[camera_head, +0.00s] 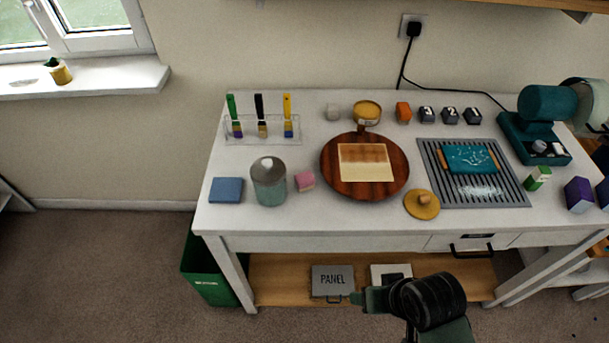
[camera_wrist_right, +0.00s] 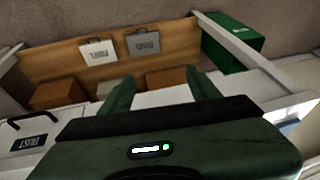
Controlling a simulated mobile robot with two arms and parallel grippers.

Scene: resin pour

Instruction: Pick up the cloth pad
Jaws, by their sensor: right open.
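A flat blue square (camera_head: 226,190), which looks like the cloth pad, lies at the left front of the white table (camera_head: 330,222). A teal and grey can (camera_head: 269,185) stands just to its right. My right gripper (camera_head: 362,299) is in front of the table's front edge, low and to the right of the pad, well apart from it. In the right wrist view its two fingers (camera_wrist_right: 157,88) are apart with nothing between them. My left gripper is in neither view.
A pink block (camera_head: 305,180) sits beside the can. A brush rack (camera_head: 262,130) stands behind the pad. A round wooden board (camera_head: 336,180) and a slatted grey tray (camera_head: 430,170) lie to the right. A green bin (camera_head: 205,270) stands below the table's left end.

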